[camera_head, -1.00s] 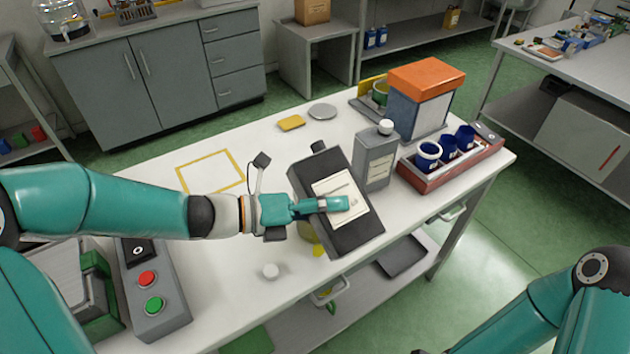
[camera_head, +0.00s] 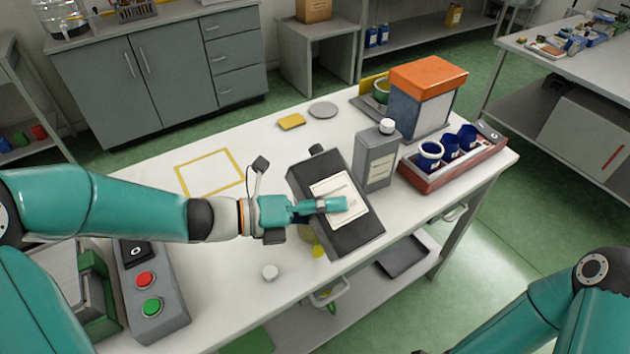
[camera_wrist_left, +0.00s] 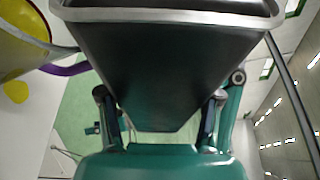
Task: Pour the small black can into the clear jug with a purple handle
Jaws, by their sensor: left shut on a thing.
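My left gripper (camera_head: 335,204) is shut on the small black can (camera_head: 352,236), a dark box-shaped can with a pale label. The can is held tilted above the front part of the table. The clear jug (camera_head: 308,236) is mostly hidden behind the can and gripper in the head view; a yellowish part shows. In the left wrist view the jug (camera_wrist_left: 22,42) stands left of the can (camera_wrist_left: 160,75), with yellow inside and part of its purple handle showing. I cannot see a stream between them. My right gripper is out of view; only its arm shows at lower right.
A grey can (camera_head: 376,158) stands close to the right of the held can. Beyond it are an orange-topped box (camera_head: 425,95) and a red tray (camera_head: 450,174) with blue cups. A button box (camera_head: 150,292) is at front left. The yellow-outlined area (camera_head: 209,172) is empty.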

